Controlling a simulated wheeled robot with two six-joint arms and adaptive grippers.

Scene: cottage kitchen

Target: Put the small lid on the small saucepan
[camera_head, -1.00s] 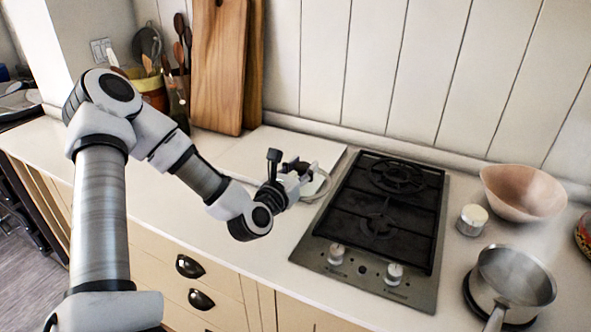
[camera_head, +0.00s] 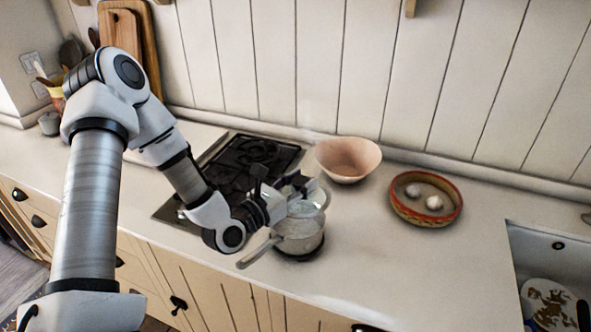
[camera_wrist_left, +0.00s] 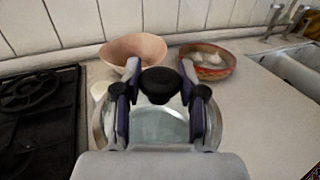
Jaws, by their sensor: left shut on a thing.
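My left gripper (camera_head: 301,187) is shut on the black knob of the small lid; in the left wrist view the knob (camera_wrist_left: 159,86) sits between the two fingers. The glass lid (camera_wrist_left: 160,128) with its metal rim shows below the knob. The small metal saucepan (camera_head: 300,240) stands on the counter right of the hob, its handle pointing to the front left. The gripper and lid are over the saucepan. The gripper partly hides the pan's top, and I cannot tell whether the lid touches the rim. My right gripper is not in view.
A pink bowl (camera_head: 348,158) stands behind the saucepan. A red-rimmed dish (camera_head: 425,210) with white bulbs is to the right. The black gas hob (camera_head: 245,165) is to the left, a sink (camera_head: 540,250) at far right. The counter right of the saucepan is clear.

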